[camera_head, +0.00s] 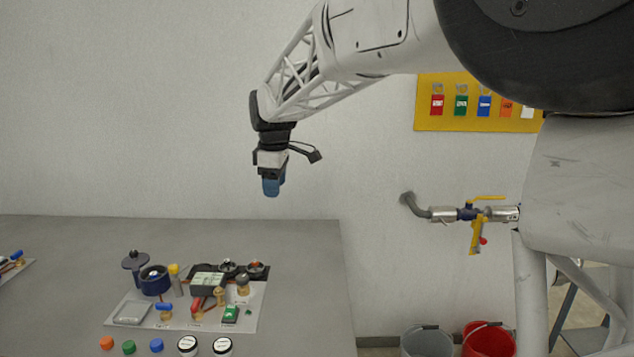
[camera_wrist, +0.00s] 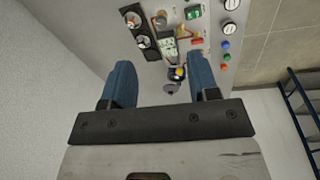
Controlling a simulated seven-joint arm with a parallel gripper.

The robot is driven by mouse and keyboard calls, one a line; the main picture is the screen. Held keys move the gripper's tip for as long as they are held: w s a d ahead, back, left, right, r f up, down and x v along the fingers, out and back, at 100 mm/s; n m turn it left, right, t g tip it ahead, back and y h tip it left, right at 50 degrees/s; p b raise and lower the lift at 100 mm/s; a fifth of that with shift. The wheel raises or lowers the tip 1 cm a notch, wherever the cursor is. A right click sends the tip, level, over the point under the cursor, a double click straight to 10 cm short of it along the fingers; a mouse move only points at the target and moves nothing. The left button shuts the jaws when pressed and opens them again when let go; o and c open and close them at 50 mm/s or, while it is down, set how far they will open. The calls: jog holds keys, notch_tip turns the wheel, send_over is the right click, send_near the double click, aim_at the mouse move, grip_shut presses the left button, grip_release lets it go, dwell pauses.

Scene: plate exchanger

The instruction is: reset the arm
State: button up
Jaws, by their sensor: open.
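My gripper (camera_head: 272,186) hangs from my arm with its blue fingers pointing down, in the air above the back of the grey table (camera_head: 305,280). In the wrist view my gripper (camera_wrist: 163,88) shows two blue fingers spread wide apart. Nothing is between them but a distant view of the items on the table. It is open, empty and touches nothing.
A light mat (camera_head: 255,322) on the table holds several small parts, with colored caps in front. The table's right side is clear. A pipe with a yellow-handled valve (camera_head: 467,213) juts from the wall; grey (camera_head: 427,342) and red (camera_head: 488,341) buckets stand below.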

jog(key=s+d+f+m, duration=0.2)
jog(key=s+d+m, duration=0.6)
jog(key=s+d, duration=1.15)
jog(key=s+d+f+m, duration=0.3)
jog(key=s, duration=0.4)
jog(key=s+d+f+m, duration=0.3)
jog(key=s, duration=0.5)
jog(key=s+d+f+m+t, duration=0.1)
jog(key=s+d+f+m, duration=0.1)
jog(key=s, duration=0.6)
notch_tip(320, 180, down, 2)
jog(key=shift+d+f+m, duration=0.1)
jog(key=shift+d+m, duration=0.3)
jog(key=shift+d, duration=0.2)
